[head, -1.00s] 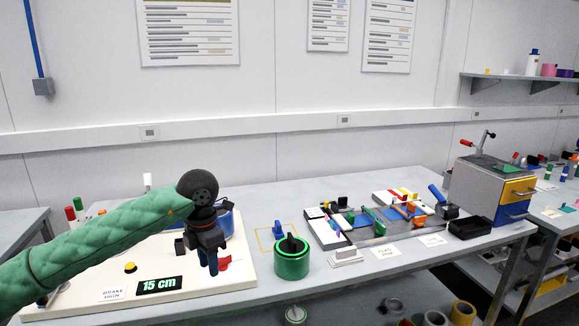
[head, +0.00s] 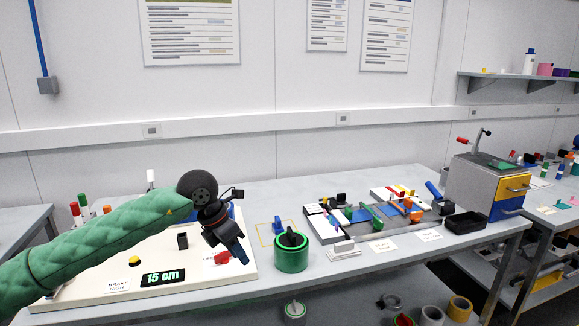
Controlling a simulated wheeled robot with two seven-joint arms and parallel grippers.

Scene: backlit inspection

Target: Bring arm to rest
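My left arm, in a green quilted sleeve, comes in from the left in the head view. Its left gripper (head: 240,259) hangs tilted down to the right over the right part of a cream board (head: 75,280). The blue fingers lie close together and partly overlap, so I cannot tell whether they are open or shut. I see nothing held between them. A red part (head: 222,257) on the board sits just beside or behind the fingers. The arm hides the board's left part, and part of a blue object stands behind the wrist. My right gripper is not in view.
A green round container (head: 291,255) with a black knob stands right of the board. Fixture trays (head: 340,235), a black bin (head: 466,223) and a drawer box (head: 480,190) stand further right.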

